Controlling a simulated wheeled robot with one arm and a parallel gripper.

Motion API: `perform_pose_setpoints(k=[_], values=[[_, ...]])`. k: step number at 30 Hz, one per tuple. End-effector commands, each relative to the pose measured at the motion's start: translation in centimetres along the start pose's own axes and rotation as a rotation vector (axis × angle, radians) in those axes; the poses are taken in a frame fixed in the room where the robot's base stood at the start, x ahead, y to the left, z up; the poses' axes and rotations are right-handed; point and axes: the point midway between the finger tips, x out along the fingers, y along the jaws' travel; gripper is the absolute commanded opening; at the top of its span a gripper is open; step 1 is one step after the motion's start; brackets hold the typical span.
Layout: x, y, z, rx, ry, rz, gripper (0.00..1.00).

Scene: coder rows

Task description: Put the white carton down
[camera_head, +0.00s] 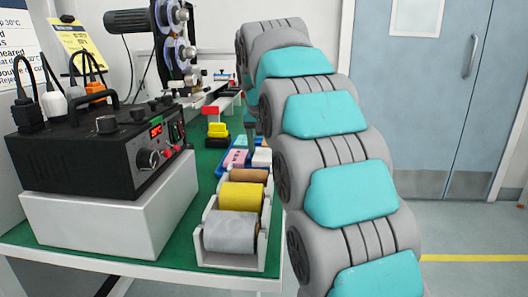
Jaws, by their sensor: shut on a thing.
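A small white carton (262,158) shows at the right end of a blue tray (224,166) on the green bench top, partly hidden by my arm. My gripper (251,134) shows only as a narrow dark piece just above the carton, and it is shut on the carton. The fingertips are mostly hidden. I cannot tell whether the carton touches the tray. A pink block (236,158) is in the tray to the carton's left.
A white tape holder (211,252) with grey, yellow and brown rolls stands in front of the tray. A black control box (75,150) on a white block (90,225) stands left. A yellow-and-black item (218,135) and reel machine (178,50) are behind.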

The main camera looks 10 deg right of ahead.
Motion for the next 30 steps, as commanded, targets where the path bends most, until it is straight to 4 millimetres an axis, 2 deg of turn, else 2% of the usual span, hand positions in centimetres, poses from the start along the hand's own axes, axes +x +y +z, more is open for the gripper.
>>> perform_pose_setpoints(k=[13, 14, 15, 17, 25, 30], values=[[0.8, 0.0, 0.3, 0.0, 0.001, 0.0, 0.01], [0.8, 0.0, 0.3, 0.0, 0.001, 0.0, 0.62], [0.8, 0.0, 0.2, 0.0, 0.001, 0.0, 0.66], [0.7, 0.0, 0.2, 0.001, 0.001, 0.0, 0.73], [0.6, 0.0, 0.2, 0.001, 0.001, 0.0, 0.73], [-0.5, 0.0, 0.1, 0.001, 0.002, -0.001, 0.73]])
